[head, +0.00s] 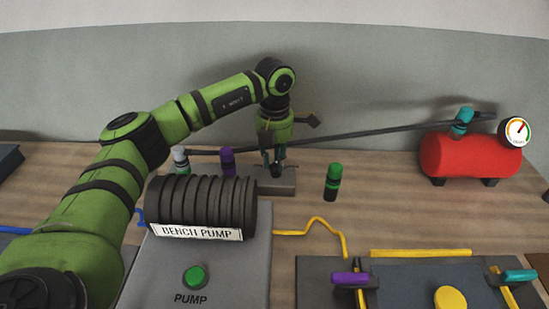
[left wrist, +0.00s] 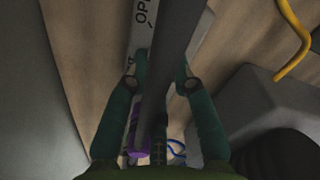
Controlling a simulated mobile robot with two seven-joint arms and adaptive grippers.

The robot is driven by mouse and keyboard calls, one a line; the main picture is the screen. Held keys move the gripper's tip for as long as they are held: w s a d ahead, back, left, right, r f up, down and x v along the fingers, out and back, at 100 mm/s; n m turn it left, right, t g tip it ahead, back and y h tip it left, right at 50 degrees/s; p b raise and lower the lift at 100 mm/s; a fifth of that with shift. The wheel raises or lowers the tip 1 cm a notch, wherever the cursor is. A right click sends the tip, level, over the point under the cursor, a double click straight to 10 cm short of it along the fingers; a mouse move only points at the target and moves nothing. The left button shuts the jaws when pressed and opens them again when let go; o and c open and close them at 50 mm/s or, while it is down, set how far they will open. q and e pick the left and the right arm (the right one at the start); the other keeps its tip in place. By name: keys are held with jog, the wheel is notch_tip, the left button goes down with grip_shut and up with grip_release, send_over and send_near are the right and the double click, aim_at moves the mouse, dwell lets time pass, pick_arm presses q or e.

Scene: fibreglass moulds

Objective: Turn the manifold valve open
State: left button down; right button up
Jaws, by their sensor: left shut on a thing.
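The manifold (head: 288,187) is a grey block on the bench, behind and right of the bench pump. In the left wrist view its pale face (left wrist: 142,22) shows the letters "OP", with the rest of the word cut off. My left gripper (head: 273,163) points down onto the block and is shut on the dark valve handle. In the left wrist view a long dark bar (left wrist: 172,55) runs between my left fingers, and their contact with the handle is mostly hidden. My right gripper is in neither view.
The ribbed bench pump (head: 200,205) stands close in front. A dark pipe (head: 370,133) runs from behind my gripper to the red tank (head: 470,155) with a gauge (head: 517,131). A green-capped post (head: 333,182) stands right of the manifold. A yellow hose (head: 322,222) crosses the bench.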

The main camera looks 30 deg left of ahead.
aim_at(275, 162)
pick_arm(q)
jog(key=c, duration=1)
grip_release()
jog(key=shift+c, duration=0.2)
notch_tip(275, 162, up, 12)
